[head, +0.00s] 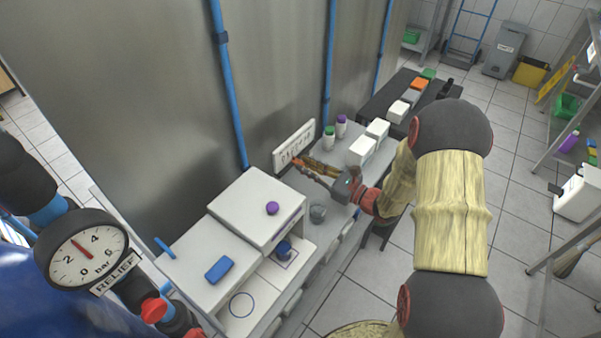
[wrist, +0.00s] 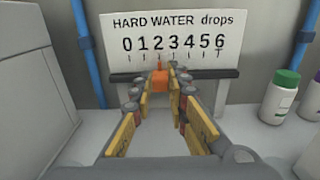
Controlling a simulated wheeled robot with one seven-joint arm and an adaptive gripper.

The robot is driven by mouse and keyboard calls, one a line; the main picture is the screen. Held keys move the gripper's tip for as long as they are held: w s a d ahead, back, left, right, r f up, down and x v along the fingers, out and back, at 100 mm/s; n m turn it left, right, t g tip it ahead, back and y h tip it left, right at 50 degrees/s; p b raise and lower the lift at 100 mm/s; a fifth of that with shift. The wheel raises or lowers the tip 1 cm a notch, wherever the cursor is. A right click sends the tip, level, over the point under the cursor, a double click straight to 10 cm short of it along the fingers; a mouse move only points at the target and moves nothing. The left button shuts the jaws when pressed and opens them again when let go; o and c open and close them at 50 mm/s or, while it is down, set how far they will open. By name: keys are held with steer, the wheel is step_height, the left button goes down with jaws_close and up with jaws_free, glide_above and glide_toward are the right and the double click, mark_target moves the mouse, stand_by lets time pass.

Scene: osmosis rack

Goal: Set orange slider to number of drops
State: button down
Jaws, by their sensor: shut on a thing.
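A white board (wrist: 175,40) reads "HARD WATER drops" above a scale from 0 to 6. It also shows in the head view (head: 294,143), against the metal wall. The orange slider (wrist: 160,82) sits on a dark rail (wrist: 213,75) below the scale, with its pointer under the 2. My gripper (wrist: 160,80) is shut on the orange slider, one finger on each side of it. In the head view my gripper (head: 298,162) reaches the board from the right, and the slider is hard to make out there.
White bottles with green (head: 328,139) and purple (head: 341,127) caps stand right of the board. White boxes (head: 256,207) stand left of it, with a purple knob (head: 272,208) and a blue block (head: 219,269). A small grey cup (head: 318,213) is in front. Blue pipes run up the wall.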

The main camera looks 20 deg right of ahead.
steer(key=c, duration=1.7)
jaws_free()
steer(key=v, duration=1.2)
